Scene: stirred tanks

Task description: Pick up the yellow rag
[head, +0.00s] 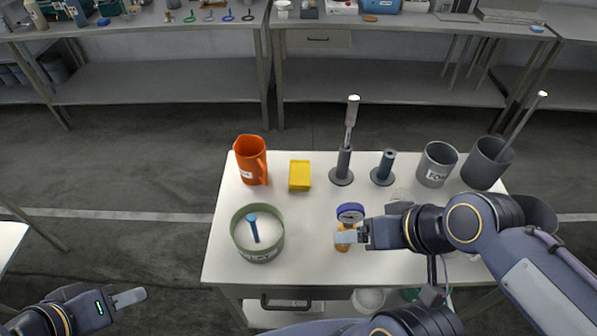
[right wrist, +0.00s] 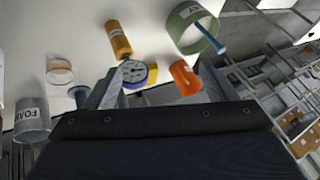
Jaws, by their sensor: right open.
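The yellow rag (head: 299,175) looks like a small folded block lying on the white table, right of the orange jug. In the right wrist view only a sliver of yellow (right wrist: 152,73) shows behind the round gauge. My right gripper (head: 345,236) is over the table, in front and to the right of the rag and apart from it. Its fingers (right wrist: 163,82) stand apart in the right wrist view, with nothing held between them. My left gripper (head: 130,297) is off the table at the lower left, empty as far as I see; its finger gap is unclear.
The white table (head: 221,270) also holds an orange jug (head: 250,160), a green bowl with a blue-handled tool (head: 258,249), a blue-rimmed gauge (head: 350,213), an amber cylinder (head: 343,246), dark stands (head: 384,170) and grey pots (head: 436,164). Table is clear in front of the rag.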

